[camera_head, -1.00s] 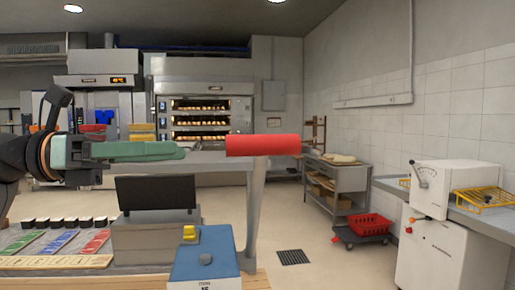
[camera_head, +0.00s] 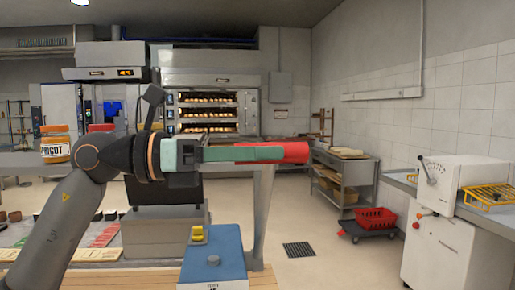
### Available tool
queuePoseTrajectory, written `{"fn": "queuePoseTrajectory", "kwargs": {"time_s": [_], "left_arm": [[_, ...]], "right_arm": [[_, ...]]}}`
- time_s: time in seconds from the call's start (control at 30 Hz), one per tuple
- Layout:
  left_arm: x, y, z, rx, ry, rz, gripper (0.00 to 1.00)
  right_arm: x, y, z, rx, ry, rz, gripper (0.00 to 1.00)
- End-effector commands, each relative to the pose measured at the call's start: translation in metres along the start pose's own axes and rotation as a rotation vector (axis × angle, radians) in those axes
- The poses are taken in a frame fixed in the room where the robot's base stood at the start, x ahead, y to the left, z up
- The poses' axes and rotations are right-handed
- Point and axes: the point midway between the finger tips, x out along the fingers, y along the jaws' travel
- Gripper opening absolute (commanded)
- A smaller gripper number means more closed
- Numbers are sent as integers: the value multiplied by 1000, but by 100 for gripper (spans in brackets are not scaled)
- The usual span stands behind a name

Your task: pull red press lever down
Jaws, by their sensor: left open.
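The red press lever handle (camera_head: 297,152) is a thick horizontal cylinder at the top of a grey upright arm (camera_head: 262,215), mid-picture in the head view. The jaws are open. I cannot tell whether the fingers touch the handle or only pass in front of it. My right gripper is out of the picture.
Below the lever are a blue box (camera_head: 213,262) with a yellow switch (camera_head: 198,234) and a grey scale-like unit (camera_head: 150,240). An apricot jar (camera_head: 55,145) stands at left. A white machine (camera_head: 450,250) is at right.

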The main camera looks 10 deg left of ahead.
Motion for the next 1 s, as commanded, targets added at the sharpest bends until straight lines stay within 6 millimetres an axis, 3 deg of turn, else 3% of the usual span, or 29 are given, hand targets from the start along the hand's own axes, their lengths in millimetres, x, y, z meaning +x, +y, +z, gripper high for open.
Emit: {"fn": "queuePoseTrajectory", "kwargs": {"time_s": [0.27, 0.83, 1.0], "left_arm": [[1, 0, 0, 0, 0, 0, 66], [1, 0, 0, -1, 0, -1, 2], [1, 0, 0, -1, 0, -1, 0]], "right_arm": [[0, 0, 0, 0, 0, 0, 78], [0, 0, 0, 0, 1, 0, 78], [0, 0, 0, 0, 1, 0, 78]]}}
